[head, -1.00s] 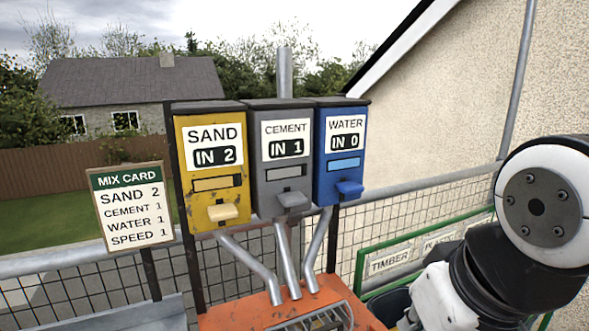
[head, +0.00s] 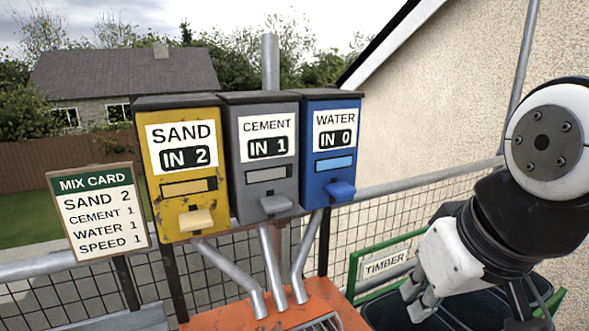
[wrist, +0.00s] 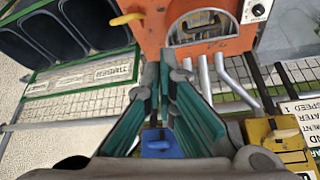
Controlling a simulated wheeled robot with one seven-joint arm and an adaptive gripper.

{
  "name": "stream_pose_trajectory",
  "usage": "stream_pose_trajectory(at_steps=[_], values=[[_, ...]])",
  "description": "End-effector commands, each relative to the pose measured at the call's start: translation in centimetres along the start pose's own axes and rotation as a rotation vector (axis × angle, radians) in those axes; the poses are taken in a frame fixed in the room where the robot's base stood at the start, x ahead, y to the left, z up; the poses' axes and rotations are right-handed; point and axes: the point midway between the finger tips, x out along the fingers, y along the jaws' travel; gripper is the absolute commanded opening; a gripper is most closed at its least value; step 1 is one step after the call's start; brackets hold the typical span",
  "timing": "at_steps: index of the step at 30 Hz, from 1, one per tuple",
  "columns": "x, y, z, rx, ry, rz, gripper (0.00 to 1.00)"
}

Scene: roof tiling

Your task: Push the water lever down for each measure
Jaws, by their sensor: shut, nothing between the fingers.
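The blue water box (head: 328,150) reads IN 0, and its blue lever (head: 340,190) sticks out at the lower front. The lever also shows in the wrist view (wrist: 160,143), just beyond and partly between my finger links. My gripper (head: 420,303) is to the right of the water box and lower than the lever, apart from it. In the wrist view my gripper (wrist: 165,65) is shut and empty. The mix card (head: 98,212) reads sand 2, cement 1, water 1, speed 1.
The yellow sand box (head: 182,165) reads IN 2, and the grey cement box (head: 262,155) reads IN 1. Pipes run down to the orange mixer (head: 270,318). A green rack labelled TIMBER (head: 385,266) and dark bins stand at the right, by the railing.

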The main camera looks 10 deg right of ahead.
Motion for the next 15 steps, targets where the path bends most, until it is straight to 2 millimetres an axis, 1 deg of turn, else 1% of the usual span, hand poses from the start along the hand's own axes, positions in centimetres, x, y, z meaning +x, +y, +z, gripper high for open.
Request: stream_pose_trajectory(at_steps=[8,11,14,15], values=[[-1.1,-0.2,-5.7,-0.040,0.049,-0.047,0.00],[-1.6,-0.2,-8.6,-0.063,0.079,-0.068,0.00],[-2.1,0.1,-12.6,-0.094,0.122,-0.094,0.00],[-2.4,0.3,-14.5,-0.109,0.144,-0.104,0.00]])
